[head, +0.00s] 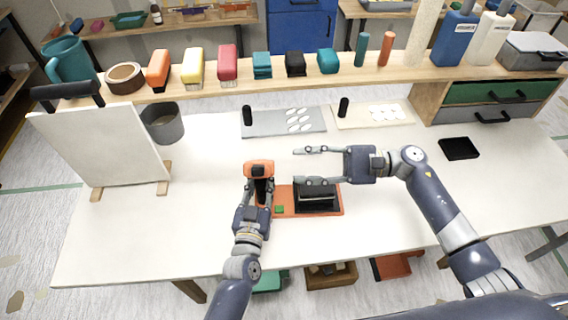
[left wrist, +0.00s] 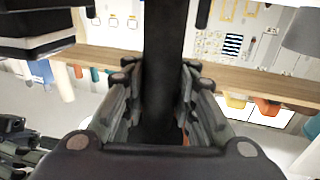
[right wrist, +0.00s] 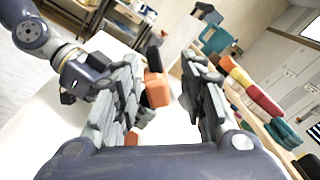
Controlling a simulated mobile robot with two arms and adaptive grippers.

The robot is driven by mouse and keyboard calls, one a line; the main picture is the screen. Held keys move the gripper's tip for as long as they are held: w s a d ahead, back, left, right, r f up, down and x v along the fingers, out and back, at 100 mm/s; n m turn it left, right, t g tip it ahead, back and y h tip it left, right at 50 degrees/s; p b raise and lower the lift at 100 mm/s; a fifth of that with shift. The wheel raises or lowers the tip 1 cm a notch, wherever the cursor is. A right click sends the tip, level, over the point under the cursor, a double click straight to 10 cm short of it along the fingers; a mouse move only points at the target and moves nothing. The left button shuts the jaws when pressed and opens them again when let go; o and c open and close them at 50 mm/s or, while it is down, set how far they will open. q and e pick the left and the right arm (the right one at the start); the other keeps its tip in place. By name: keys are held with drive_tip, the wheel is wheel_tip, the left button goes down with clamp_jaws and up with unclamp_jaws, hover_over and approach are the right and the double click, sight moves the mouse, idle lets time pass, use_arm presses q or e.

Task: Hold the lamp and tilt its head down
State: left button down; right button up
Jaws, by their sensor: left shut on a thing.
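The lamp has an orange head (head: 259,169) on a dark upright post, over an orange base plate (head: 333,209) on the white table. A black block-like part (head: 316,199) sits on the base, and a small green patch (head: 279,209) shows beside it. My left gripper (head: 262,196) is shut on the dark post (left wrist: 162,50), which runs between its fingers in the left wrist view. My right gripper (head: 299,166) is open and empty to the right of the head, apart from it. The orange head (right wrist: 156,90) shows beyond its fingers in the right wrist view.
Grey and cream boards (head: 283,123) lie at the back of the table. A wooden shelf (head: 215,91) with several colored items runs behind. A white panel on a stand (head: 105,145) and a grey cup (head: 163,124) stand left. A black tray (head: 459,149) lies right.

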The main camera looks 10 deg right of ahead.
sight(259, 170)
drive_tip(key=shift+s+d, duration=0.1)
drive_tip(key=shift+d, duration=0.55)
drive_tip(key=shift+f, duration=0.1)
drive_tip(key=c, duration=0.9)
drive_tip(key=s+f+m, duration=0.1)
drive_tip(key=m, duration=0.3)
drive_tip(key=s+f+m+t+y, duration=0.1)
drive_tip(key=f+m, duration=0.1)
drive_tip(key=m, duration=0.3)
drive_tip(key=s+f+m+t, duration=0.1)
drive_tip(key=f+m, duration=0.1)
drive_tip(key=m, duration=0.3)
drive_tip(key=shift+s+a, duration=0.1)
drive_tip(key=shift+s, duration=0.25)
clamp_jaws()
drive_tip(key=w+a+m+t, duration=0.1)
drive_tip(key=a+m, duration=0.3)
drive_tip(key=a, duration=0.5)
drive_tip(key=shift+w+a+r, duration=0.2)
drive_tip(key=shift+a+r, duration=0.05)
